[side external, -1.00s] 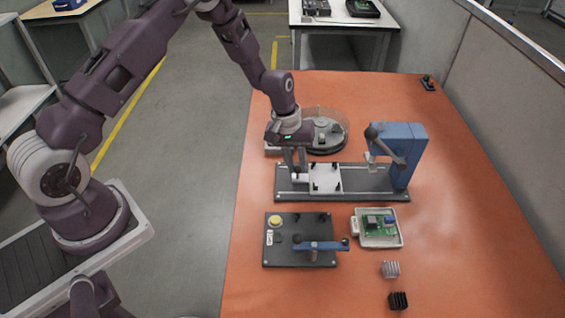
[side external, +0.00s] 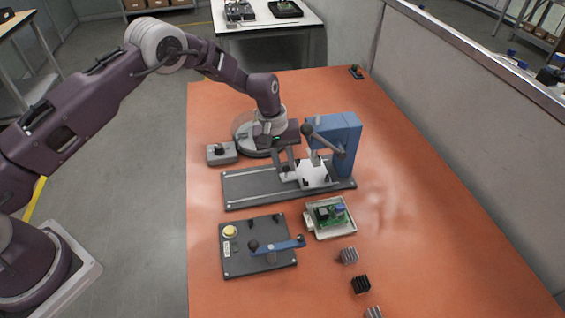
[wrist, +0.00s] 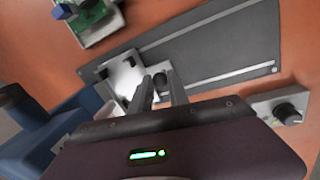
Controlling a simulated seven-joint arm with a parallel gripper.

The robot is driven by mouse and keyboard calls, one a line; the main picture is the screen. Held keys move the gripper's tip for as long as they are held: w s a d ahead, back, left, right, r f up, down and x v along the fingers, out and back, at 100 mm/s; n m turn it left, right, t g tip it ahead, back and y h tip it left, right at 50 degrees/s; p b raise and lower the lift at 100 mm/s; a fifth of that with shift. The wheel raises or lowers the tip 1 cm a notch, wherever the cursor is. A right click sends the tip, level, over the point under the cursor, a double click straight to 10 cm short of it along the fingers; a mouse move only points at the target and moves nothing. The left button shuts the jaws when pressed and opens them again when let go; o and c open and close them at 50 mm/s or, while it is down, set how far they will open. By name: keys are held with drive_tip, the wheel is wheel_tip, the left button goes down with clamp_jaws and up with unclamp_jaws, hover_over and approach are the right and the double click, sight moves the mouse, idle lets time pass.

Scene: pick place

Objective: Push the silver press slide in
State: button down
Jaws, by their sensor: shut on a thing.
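The silver press slide (side external: 316,173) is a pale square plate with small dark pegs, on the grey rail base (side external: 250,186). It sits at the right end of the rail, beside and partly under the blue press (side external: 345,140) with its lever. My gripper (side external: 287,168) is at the slide's left side, fingers pointing down, shut on the slide's handle. In the wrist view the slide (wrist: 120,74) lies just beyond the fingers (wrist: 160,95), with the handle's end between them. The fingers partly hide the handle, and the press (wrist: 62,130) is close by at left.
A tray with a green circuit board (side external: 328,217) lies in front of the rail. A dark fixture with a blue lever (side external: 258,250) is at front left. Finned heat sinks (side external: 348,255) lie at front right.

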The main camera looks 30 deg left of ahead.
drive_tip(key=c, duration=1.3)
unclamp_jaws()
drive_tip(key=shift+w+d, duration=0.15)
drive_tip(key=shift+d, duration=0.05)
drive_tip(key=shift+o, duration=0.2)
wheel_tip(320, 180, up, 7)
drive_tip(key=a, duration=0.1)
drive_tip(key=shift+s, duration=0.4)
drive_tip(key=s+a+r+m+t, duration=0.1)
drive_tip(key=s+a+r, duration=0.1)
drive_tip(key=s+r, duration=0.65)
drive_tip(key=s+a+r+m+t, duration=0.1)
drive_tip(key=s+a+r+m, duration=0.15)
drive_tip(key=r, duration=1.05)
drive_tip(key=s+a+r+m+t, duration=0.1)
drive_tip(key=s+r, duration=0.5)
drive_tip(key=s, duration=0.7)
drive_tip(key=s+a+f+m+t+y, duration=0.1)
drive_tip(key=s+a+f+m, duration=0.1)
drive_tip(key=s, duration=1.2)
drive_tip(key=shift+s+a+y, duration=0.15)
drive_tip(key=shift+a+y, duration=0.2)
drive_tip(key=shift+y, duration=0.05)
